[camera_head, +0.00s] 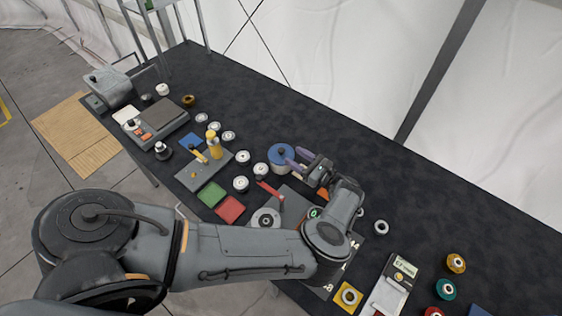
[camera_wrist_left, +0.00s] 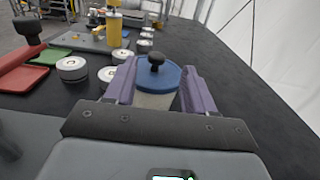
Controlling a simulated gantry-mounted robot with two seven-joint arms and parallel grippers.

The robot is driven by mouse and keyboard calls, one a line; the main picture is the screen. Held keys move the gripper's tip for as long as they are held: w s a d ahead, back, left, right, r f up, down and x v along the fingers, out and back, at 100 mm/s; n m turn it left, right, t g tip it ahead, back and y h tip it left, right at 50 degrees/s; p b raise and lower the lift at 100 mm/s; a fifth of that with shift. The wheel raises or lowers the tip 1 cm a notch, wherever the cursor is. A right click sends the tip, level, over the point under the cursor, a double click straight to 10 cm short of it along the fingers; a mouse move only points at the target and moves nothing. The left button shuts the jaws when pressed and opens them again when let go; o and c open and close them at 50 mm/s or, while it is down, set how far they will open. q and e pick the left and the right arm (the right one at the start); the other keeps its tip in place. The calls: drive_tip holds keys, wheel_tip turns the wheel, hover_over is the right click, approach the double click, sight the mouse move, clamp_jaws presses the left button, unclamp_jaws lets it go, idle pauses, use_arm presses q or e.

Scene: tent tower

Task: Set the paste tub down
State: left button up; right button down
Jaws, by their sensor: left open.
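The paste tub (camera_head: 280,156) has a blue lid with a dark knob and a pale body. It stands upright on the dark table, and in the left wrist view the tub (camera_wrist_left: 158,80) sits between the fingers. My left gripper (camera_head: 300,157) has purple fingers and reaches the tub from the right side in the head view. In the left wrist view the left gripper (camera_wrist_left: 160,85) is open, one finger on each side of the tub. Whether either finger touches it cannot be told. My right gripper is not in view.
White round pucks (camera_head: 241,184) stand close to the left of the tub. A yellow bottle (camera_head: 214,146) stands on a grey plate, with green (camera_head: 211,194) and red (camera_head: 231,209) squares nearby. Coloured rolls (camera_head: 456,263) sit at the lower right. The table's back right (camera_head: 440,190) is clear.

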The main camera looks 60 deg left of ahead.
sight(284, 151)
use_arm(q)
drive_tip(key=x, duration=0.2)
drive_tip(key=b+x, duration=0.1)
drive_tip(key=shift+s+a+f, duration=0.25)
drive_tip(key=shift+s+a, duration=0.05)
drive_tip(key=shift+s, duration=0.05)
drive_tip(key=shift+s+a+r+b, duration=0.1)
drive_tip(key=shift+s+a+b, duration=0.15)
drive_tip(key=shift+a, duration=0.4)
drive_tip(key=c, duration=0.9)
clamp_jaws()
